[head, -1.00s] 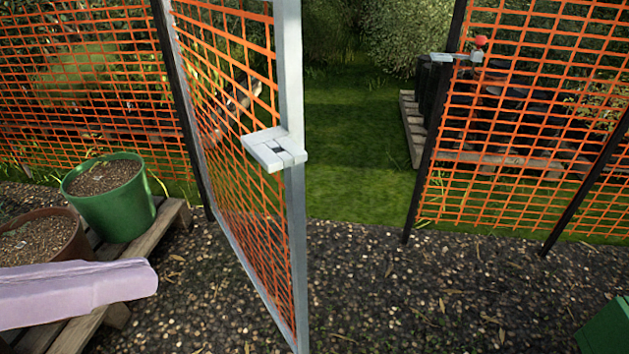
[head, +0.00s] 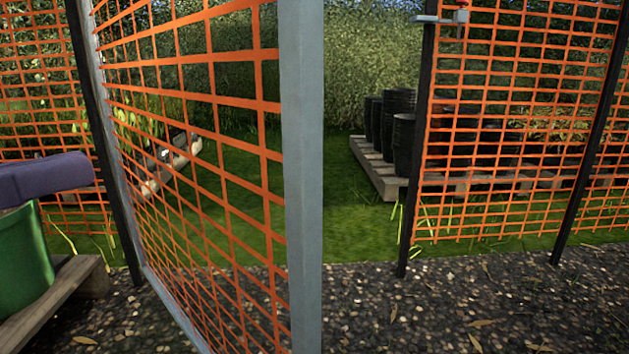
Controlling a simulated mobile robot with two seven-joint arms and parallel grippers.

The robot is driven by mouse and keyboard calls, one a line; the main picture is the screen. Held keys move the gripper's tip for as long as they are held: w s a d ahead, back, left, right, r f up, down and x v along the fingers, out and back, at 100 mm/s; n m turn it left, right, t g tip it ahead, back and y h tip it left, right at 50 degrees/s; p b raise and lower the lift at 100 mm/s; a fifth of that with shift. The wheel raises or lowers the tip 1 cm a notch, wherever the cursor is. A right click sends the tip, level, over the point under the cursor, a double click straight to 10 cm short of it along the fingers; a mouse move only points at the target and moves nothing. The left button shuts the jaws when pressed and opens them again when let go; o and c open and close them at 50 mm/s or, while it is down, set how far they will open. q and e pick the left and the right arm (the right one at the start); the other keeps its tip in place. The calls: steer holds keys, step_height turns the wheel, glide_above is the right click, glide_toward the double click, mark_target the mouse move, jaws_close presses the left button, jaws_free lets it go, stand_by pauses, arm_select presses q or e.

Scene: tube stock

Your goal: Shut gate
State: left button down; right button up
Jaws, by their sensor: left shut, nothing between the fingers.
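The gate (head: 303,190) has a grey metal frame with orange mesh. It stands open, swung toward me from the dark post (head: 105,165) on its left. Its free upright stands in the middle of the view, apart from the right gate post (head: 415,150). A grey latch piece (head: 440,17) with a red part sits high on that right post. My right gripper is not in view.
A green pot (head: 22,262) on a wooden pallet (head: 70,290) stands at the lower left. Orange mesh fence (head: 510,120) runs right of the gap. Black pots (head: 403,140) stand on a pallet behind it. The gravel (head: 440,310) at the lower right is clear.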

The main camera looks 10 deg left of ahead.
arm_select(q)
steer(key=p, duration=0.1)
glide_toward(277, 129)
steer(key=x, duration=0.6)
steer(key=shift+w+d, duration=0.25)
steer(key=shift+w, duration=0.1)
steer(key=shift+w, duration=0.1)
